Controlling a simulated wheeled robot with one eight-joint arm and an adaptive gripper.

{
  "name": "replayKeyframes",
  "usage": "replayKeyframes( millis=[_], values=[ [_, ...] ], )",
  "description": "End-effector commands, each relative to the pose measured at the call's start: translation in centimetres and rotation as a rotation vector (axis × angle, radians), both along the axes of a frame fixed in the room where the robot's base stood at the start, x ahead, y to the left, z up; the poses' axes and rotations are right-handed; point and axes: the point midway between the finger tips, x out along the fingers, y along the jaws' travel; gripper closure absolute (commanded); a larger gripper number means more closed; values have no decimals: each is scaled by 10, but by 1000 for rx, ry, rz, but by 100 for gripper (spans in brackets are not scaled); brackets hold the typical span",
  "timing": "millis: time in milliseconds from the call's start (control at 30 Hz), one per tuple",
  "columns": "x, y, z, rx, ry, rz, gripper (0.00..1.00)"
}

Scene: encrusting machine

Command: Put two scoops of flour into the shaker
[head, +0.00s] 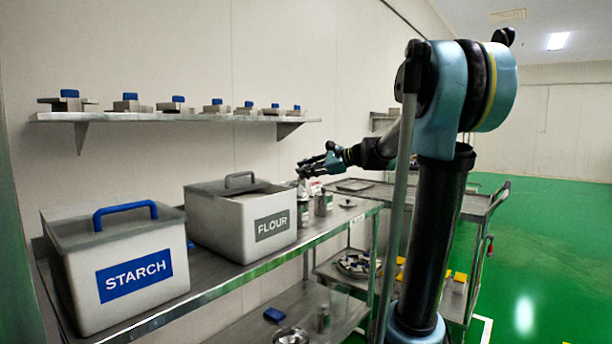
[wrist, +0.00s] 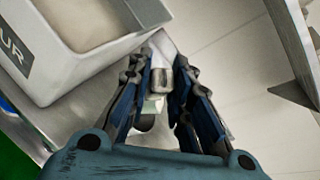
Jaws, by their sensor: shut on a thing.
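The flour bin (head: 215,222) stands on the steel shelf, with pale flour showing inside it in the wrist view (wrist: 88,22). My gripper (head: 312,165) is just right of the bin, above the shelf. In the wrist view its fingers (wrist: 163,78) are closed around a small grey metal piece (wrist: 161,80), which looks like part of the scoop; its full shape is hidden. A metal cylinder (head: 323,204), which looks like the shaker, stands upright on the shelf below my gripper. A white bottle with a green label (head: 303,206) stands beside it, against the flour bin's right side.
The starch bin (head: 85,285) with a blue-handled lid stands at the left of the steel shelf (head: 232,277). A wall shelf (head: 200,117) holds several blue-topped metal parts. A steel cart (head: 465,203) stands at the right. Green floor is free beyond it.

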Motion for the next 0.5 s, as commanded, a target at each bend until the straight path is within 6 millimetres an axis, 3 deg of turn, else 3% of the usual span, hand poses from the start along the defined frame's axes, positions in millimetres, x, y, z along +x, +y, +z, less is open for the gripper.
replayKeyframes(
  millis=[500],
  values=[
    [18,-5,12,40,169,-1,100]
  ],
)
